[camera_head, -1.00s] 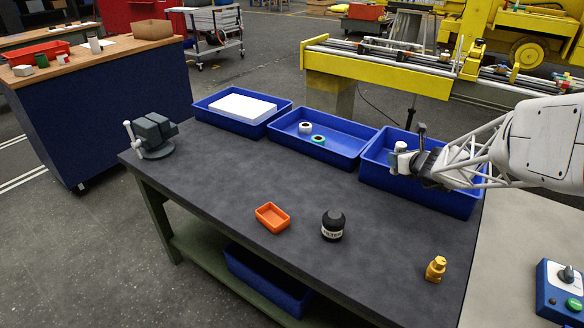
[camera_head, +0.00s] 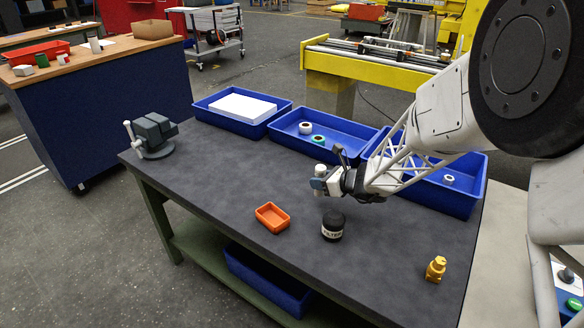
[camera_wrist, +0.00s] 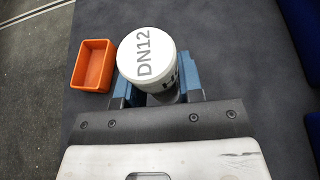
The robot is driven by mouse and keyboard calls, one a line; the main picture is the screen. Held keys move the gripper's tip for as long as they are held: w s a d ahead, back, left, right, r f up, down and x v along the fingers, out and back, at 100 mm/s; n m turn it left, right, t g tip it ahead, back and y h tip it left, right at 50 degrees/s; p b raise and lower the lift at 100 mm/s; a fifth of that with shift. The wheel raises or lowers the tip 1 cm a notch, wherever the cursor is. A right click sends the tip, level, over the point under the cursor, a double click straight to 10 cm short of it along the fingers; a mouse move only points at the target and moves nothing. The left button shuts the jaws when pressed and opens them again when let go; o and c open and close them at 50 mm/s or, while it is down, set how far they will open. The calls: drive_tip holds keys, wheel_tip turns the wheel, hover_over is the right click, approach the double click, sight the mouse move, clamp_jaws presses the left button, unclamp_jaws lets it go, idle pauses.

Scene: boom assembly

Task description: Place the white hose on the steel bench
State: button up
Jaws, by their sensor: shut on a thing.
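My gripper (camera_head: 325,183) is shut on the white hose (camera_wrist: 146,58), a short white roll marked "DN12" on its top face. In the wrist view the hose stands between two blue fingers (camera_wrist: 157,92). In the head view the hose is small and partly hidden by the gripper. The steel bench (camera_head: 240,185) has a dark grey top and green legs. My gripper holds the hose above the bench top, in front of the blue bins; the exact gap is hard to judge.
An orange tray (camera_head: 272,217), a black filter (camera_head: 333,226) and a yellow brass fitting (camera_head: 435,268) stand on the bench. A vise (camera_head: 152,137) is at the left. Blue bins line the back; the right bin (camera_head: 470,200) holds a white ring (camera_head: 448,180). The bench's left middle is clear.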

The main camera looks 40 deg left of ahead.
drive_tip(key=shift+s+a+f, duration=0.1)
drive_tip(key=shift+s+a, duration=0.25)
drive_tip(key=shift+s, duration=0.15)
drive_tip(key=shift+w, duration=0.1)
drive_tip(key=w+a, duration=0.3)
drive_tip(key=w, duration=0.1)
drive_tip(key=w+a+f, duration=0.1)
drive_tip(key=w+a, duration=0.6)
drive_tip(key=shift+w+a+f, duration=0.2)
drive_tip(key=shift+w+a, duration=0.15)
drive_tip(key=shift+w, duration=0.05)
drive_tip(key=shift+f, duration=0.15)
drive_tip(key=shift+f, duration=1.65)
drive_tip(key=shift+f, duration=0.15)
drive_tip(key=o, duration=1.1)
